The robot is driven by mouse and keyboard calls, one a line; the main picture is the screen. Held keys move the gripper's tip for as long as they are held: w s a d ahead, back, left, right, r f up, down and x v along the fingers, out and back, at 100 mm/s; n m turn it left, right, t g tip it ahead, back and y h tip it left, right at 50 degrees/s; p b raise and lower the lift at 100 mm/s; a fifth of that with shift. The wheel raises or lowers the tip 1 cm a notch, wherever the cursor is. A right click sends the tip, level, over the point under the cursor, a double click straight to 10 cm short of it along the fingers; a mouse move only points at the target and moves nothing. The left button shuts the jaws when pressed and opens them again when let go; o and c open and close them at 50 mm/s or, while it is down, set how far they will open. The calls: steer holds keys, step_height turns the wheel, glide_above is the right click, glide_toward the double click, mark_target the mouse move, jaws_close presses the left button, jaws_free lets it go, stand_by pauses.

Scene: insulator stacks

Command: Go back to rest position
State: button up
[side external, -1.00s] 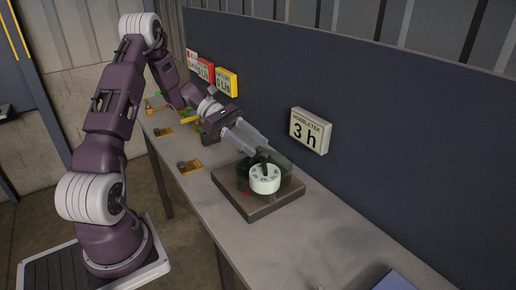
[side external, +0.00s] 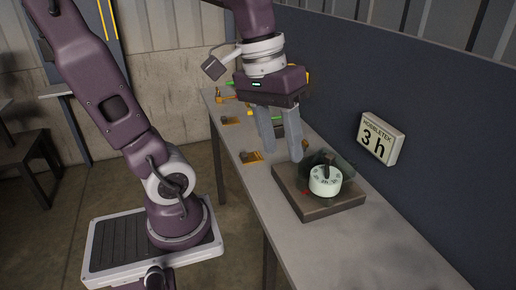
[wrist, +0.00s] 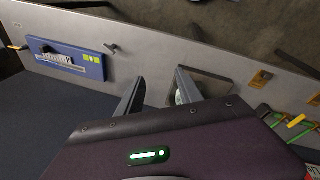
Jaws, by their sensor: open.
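My gripper (side external: 281,155) points down with its two grey fingers apart and nothing between them. It hangs above the bench, to the left of and higher than a square dark base plate (side external: 318,207). A pale round insulator piece (side external: 325,182) with a dark top sits on that plate, with dark translucent parts around its back. In the wrist view, my open fingers (wrist: 158,88) show over the bench, and the plate (wrist: 212,88) is partly hidden behind the right finger.
The long grey bench (side external: 300,250) runs along a dark blue panel with a white "3 h" sign (side external: 380,138). Orange brackets (side external: 251,157) and green and yellow pieces lie farther back. The wrist view shows a blue device (wrist: 68,58) at the left.

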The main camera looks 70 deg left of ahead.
steer(key=s+m+t, duration=0.1)
steer(key=s+m+t+y, duration=0.1)
steer(key=s+m, duration=0.1)
steer(key=s+m+t, duration=0.1)
steer(key=s+m, duration=0.1)
steer(key=shift+d+f+t+y, duration=0.2)
steer(key=shift+d+t+y, duration=0.1)
steer(key=shift+d, duration=0.1)
stand_by(0.8)
